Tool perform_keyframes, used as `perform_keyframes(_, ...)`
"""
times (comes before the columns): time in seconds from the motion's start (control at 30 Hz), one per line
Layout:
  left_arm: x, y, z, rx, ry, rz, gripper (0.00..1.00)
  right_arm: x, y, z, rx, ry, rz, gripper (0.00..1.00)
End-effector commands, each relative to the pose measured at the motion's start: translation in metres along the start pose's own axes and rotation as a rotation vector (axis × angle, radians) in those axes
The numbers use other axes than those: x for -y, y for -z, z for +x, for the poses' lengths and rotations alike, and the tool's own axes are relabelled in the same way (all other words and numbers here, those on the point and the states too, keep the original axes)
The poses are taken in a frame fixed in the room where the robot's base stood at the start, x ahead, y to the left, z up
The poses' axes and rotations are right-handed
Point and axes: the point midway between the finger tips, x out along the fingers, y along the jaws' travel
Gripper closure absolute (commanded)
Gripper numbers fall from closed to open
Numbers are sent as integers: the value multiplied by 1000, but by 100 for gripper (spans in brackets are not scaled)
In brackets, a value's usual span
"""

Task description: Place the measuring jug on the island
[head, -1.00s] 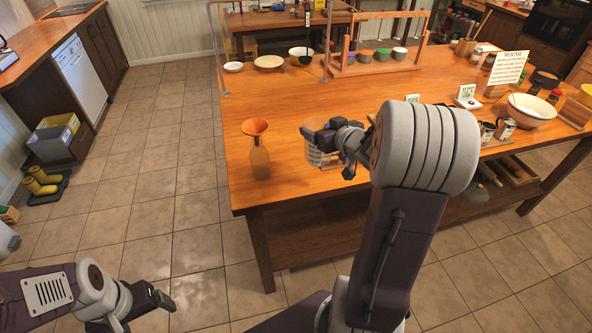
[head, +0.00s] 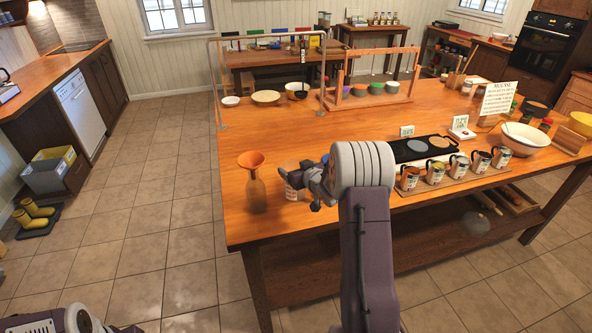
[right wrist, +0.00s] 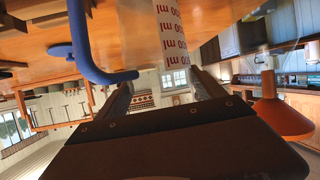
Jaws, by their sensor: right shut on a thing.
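The measuring jug (head: 291,181) is clear, with red "ml" markings. It is on or just above the wooden island (head: 235,215), near its front left part; I cannot tell whether its base touches. My right gripper (head: 306,179) is shut on it. In the right wrist view the jug (right wrist: 172,40) is between the two fingers (right wrist: 163,92), and its blue handle (right wrist: 88,62) stands out to the left. My wrist hides part of the jug in the head view. My left gripper (head: 125,328) barely shows at the bottom edge, and its jaws cannot be read.
A glass bottle with an orange funnel (head: 254,180) stands just left of the jug. A row of labelled mugs (head: 458,166) and a black board (head: 420,148) are to the right. Bowls (head: 265,97) and a wooden rack (head: 370,100) stand behind. The island's middle left is clear.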

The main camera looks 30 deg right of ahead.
Motion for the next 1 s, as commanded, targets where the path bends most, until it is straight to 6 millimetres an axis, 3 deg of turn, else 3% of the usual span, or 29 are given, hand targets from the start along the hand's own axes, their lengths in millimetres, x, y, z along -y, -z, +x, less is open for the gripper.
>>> perform_keyframes(0.4, 0, 0, 5, 0, 0, 0, 15, 0, -7, 3, -2, 0, -1, 94)
perform_keyframes(0.43, 0, 0, 4, 0, 0, 0, 15, 0, -6, 2, -1, 0, -1, 13)
perform_keyframes(0.5, 0, 0, 3, 0, 0, 0, 15, 0, -6, 2, -1, 0, -1, 0)
perform_keyframes(0.8, 0, 0, -1, 0, 0, 0, 15, 0, 0, -3, -1, -1, -1, 0)
perform_keyframes(1.0, 0, -1, 6, 0, 0, 0, 15, -1, -2, -44, -3, -3, -1, 0)
